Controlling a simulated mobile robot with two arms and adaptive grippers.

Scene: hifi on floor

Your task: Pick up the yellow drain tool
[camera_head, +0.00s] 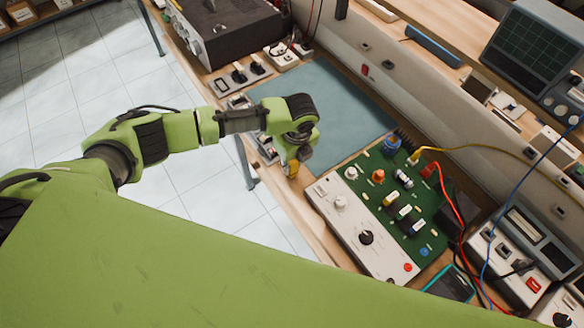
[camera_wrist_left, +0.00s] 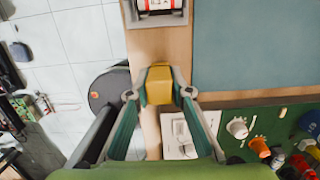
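The yellow drain tool (camera_wrist_left: 159,84) shows as a small yellow block between the two fingertips of my left gripper (camera_wrist_left: 160,93) in the left wrist view. Both fingertips press against its sides, so the gripper is shut on it. In the head view my left gripper (camera_head: 297,148) points down over the bench's near edge, and a bit of the yellow tool (camera_head: 292,169) shows below it. The rest of the tool is hidden by the gripper. I cannot tell whether the tool touches the bench. My right gripper is in neither view.
A green circuit board panel (camera_head: 411,222) with knobs and components stands right of the gripper. A blue-grey mat (camera_head: 340,110) lies behind it. Grey boxes, switches and red, blue and yellow cables crowd the bench. Tiled floor (camera_head: 225,205) is open to the left.

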